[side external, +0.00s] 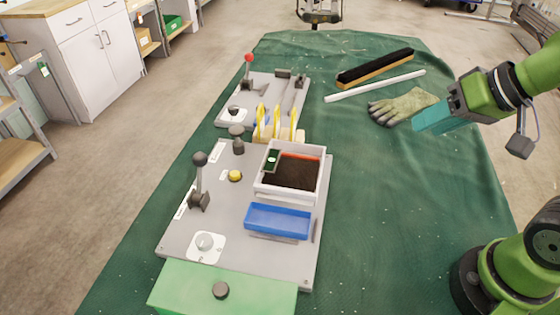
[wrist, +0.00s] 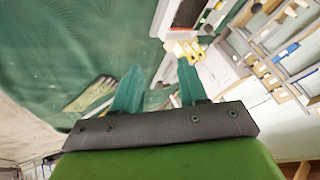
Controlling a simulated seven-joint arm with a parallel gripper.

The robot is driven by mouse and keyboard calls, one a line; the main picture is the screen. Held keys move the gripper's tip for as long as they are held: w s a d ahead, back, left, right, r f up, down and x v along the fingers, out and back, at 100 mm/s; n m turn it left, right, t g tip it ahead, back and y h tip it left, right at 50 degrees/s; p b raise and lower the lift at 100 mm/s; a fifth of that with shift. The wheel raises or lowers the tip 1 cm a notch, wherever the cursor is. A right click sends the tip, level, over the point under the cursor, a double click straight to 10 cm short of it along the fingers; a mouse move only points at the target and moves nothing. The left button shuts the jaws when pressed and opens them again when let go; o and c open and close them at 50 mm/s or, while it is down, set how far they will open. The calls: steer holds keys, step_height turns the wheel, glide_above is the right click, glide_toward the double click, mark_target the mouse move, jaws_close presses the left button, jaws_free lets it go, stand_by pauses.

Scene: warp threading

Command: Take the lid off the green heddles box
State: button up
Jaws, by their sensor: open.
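The green heddles box (side external: 222,290) stands at the near edge of the table in the side external view, partly cut off by the frame's bottom. Its green lid is on, with a dark round knob (side external: 220,290) on top. My gripper (side external: 432,121) is at the right, above the table near a work glove, far from the box. In the wrist view my gripper (wrist: 158,85) shows two teal fingers spread apart with nothing between them. The green box does not show clearly in the wrist view.
A grey board (side external: 225,225) with levers, a yellow button, a blue tray (side external: 278,221) and a white-rimmed bin (side external: 290,197) lies beyond the box. A glove (side external: 403,106), white rod (side external: 375,85) and brush (side external: 375,68) lie farther back. Green cloth right of the board is clear.

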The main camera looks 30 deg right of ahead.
steer(key=o, duration=0.3)
steer(key=m+g+h, duration=0.2)
steer(key=g, duration=0.5)
glide_above(220, 290)
steer(key=f, duration=1.2)
steer(key=shift+w+d+f, duration=0.25)
steer(key=shift+f, duration=0.05)
steer(key=shift+s+a+f, duration=0.15)
steer(key=shift+f, duration=1.2)
steer(key=shift+s+a+f, duration=0.1)
steer(key=shift+f, duration=1.25)
